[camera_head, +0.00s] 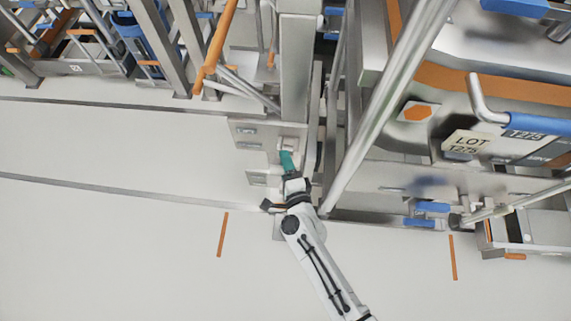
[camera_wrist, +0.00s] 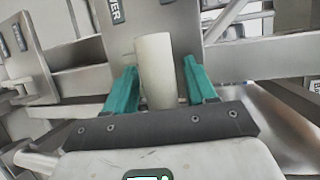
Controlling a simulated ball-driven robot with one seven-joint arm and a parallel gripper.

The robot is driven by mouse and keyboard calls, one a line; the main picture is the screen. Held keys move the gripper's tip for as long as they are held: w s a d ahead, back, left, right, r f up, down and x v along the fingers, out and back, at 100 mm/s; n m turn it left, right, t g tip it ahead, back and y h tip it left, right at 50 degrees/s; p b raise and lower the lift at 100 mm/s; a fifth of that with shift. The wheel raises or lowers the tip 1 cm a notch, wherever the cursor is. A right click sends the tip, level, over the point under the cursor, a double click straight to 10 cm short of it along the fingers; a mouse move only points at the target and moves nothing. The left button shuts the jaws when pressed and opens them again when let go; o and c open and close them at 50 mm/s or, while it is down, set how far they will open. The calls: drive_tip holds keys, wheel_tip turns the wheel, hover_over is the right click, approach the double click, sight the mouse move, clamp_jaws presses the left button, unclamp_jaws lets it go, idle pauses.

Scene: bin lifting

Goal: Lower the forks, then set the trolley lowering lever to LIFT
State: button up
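In the wrist view, the two teal fingers of my gripper (camera_wrist: 160,75) stand apart on either side of a pale, cylindrical lever handle (camera_wrist: 156,62). Narrow gaps show beside the handle, so the fingers look open around it. Dark label plates (camera_wrist: 115,11) are on the panel behind; one ends in "ER", and the rest is cut off. The lever's base is hidden, and I cannot tell its setting. The forks cannot be clearly made out.
A slanted metal pole (camera_head: 385,105) and the upright post (camera_head: 296,75) stand close to my arm. At right is a bin labelled "LOT T275" (camera_head: 468,144) with a blue-gripped handle (camera_head: 540,122). Open pale floor (camera_head: 110,230) lies at left, with orange floor marks (camera_head: 222,235).

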drive_tip(key=shift+s, duration=0.1)
drive_tip(key=v, duration=1)
drive_tip(key=shift+s, duration=0.25)
drive_tip(key=shift+d+r, duration=0.1)
idle(0.5)
